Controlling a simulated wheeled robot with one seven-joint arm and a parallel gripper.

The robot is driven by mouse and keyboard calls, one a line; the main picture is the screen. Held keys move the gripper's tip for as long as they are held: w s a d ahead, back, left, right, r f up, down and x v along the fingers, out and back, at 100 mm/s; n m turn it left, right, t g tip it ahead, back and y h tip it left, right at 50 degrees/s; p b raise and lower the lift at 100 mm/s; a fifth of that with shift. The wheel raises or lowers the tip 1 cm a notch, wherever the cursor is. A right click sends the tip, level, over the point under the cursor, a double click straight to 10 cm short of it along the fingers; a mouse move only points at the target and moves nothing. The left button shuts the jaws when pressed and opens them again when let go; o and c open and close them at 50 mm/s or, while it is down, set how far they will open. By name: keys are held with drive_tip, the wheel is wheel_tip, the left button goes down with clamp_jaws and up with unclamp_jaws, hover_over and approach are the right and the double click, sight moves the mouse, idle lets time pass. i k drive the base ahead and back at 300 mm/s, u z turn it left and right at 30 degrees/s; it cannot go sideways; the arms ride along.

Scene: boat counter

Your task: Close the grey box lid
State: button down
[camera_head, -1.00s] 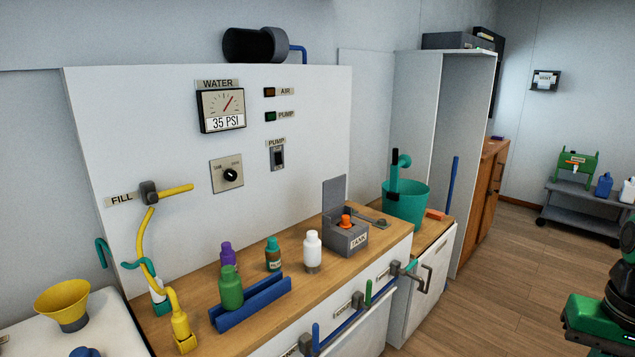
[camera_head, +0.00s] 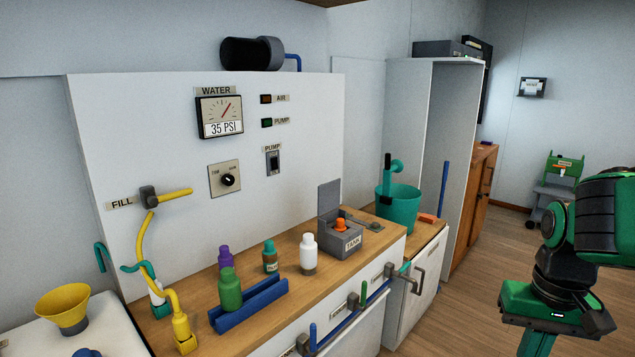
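The grey box (camera_head: 350,243), labelled "TANK", sits on the wooden counter near its right end. Its grey lid (camera_head: 329,196) stands upright at the back left side of the box, so the box is open. An orange cap (camera_head: 340,225) shows in the box opening. Parts of my green and black arm show at the right, well apart from the box. I cannot make out gripper fingers in this view.
A white bottle (camera_head: 308,255) stands just left of the box. Several more bottles and a blue rack (camera_head: 249,304) are further left. A teal bucket (camera_head: 399,206) stands to the right. Valve handles (camera_head: 365,290) stick out along the counter front.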

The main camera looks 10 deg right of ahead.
sight(328, 193)
drive_tip(key=i, duration=1)
